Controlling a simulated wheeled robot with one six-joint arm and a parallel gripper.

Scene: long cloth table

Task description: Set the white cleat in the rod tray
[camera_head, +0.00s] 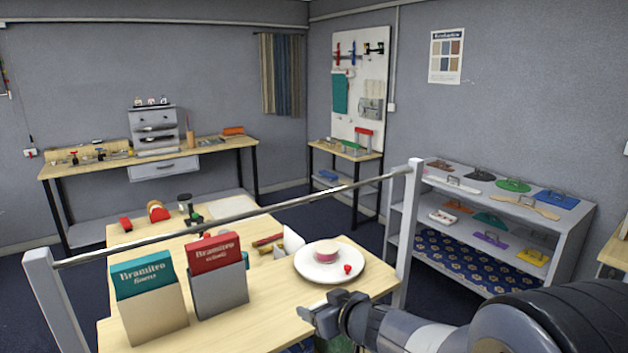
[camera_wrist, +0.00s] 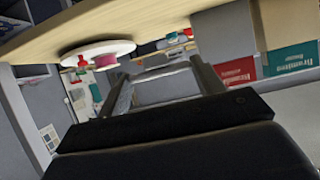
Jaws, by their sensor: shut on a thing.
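My gripper (camera_head: 318,318) is low at the front right of the near table, just off its edge and below the white plate. In the wrist view my gripper (camera_wrist: 165,85) is shut on a pale grey-white piece (camera_wrist: 165,90) between its fingers. It looks like the white cleat, though its shape is mostly hidden. I cannot pick out the rod tray with certainty in either view.
A metal rod (camera_head: 250,211) on white posts crosses before the near table (camera_head: 250,322). On the table stand a teal-topped box (camera_head: 150,300), a red-topped box (camera_head: 218,275) and a white plate (camera_head: 310,268) with a pink-sided round thing (camera_head: 327,254). Grey shelves (camera_head: 560,222) hold trowel-like tools.

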